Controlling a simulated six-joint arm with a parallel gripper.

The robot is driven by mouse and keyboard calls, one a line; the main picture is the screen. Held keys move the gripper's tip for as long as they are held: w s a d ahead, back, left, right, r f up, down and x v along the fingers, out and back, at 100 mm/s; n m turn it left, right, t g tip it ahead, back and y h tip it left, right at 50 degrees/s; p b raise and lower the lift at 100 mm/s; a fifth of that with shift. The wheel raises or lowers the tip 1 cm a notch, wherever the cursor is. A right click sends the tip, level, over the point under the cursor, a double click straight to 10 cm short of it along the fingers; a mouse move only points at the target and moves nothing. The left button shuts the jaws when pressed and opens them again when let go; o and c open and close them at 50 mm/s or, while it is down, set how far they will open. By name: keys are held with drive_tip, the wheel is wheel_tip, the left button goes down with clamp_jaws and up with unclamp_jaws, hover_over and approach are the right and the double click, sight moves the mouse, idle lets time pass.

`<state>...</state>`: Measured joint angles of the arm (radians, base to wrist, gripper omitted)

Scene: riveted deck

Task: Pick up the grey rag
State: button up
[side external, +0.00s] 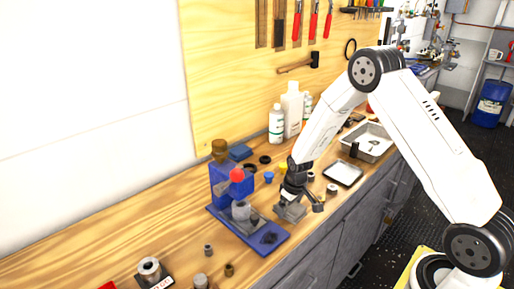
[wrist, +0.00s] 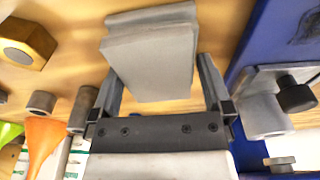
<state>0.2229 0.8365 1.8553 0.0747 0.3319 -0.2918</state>
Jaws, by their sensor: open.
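The grey rag (wrist: 150,62) is a folded, flat block of cloth on the wooden bench. In the side view the rag (side external: 291,213) lies directly under my gripper (side external: 293,193), beside the blue fixture's base. In the wrist view my gripper (wrist: 160,82) is open, with one finger on each side of the rag's near part. Gaps show between the fingers and the cloth, and whether the fingertips reach the rag's height I cannot tell. The gripper and wrist hide part of the rag in the side view.
A blue fixture (side external: 222,185) with a blue base plate stands close to the left of the rag. A white-topped tray (side external: 343,174) and a metal pan (side external: 371,143) lie to the right. Small cylinders and white bottles (side external: 292,110) stand around.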

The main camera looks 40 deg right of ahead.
drive_tip(key=shift+c, duration=0.2)
drive_tip(key=c, duration=0.9)
drive_tip(key=shift+r, duration=0.1)
drive_tip(key=shift+r, duration=0.75)
drive_tip(key=shift+s+a+r, duration=0.4)
drive_tip(key=shift+s+r, duration=1.5)
drive_tip(key=shift+s, duration=0.4)
drive_tip(key=shift+s+a+r, duration=0.4)
drive_tip(key=shift+s+r, duration=1.45)
drive_tip(key=shift+s, duration=0.45)
drive_tip(key=shift+s+a+r, duration=0.4)
drive_tip(key=shift+s+r, duration=1.5)
drive_tip(key=shift+s, duration=0.4)
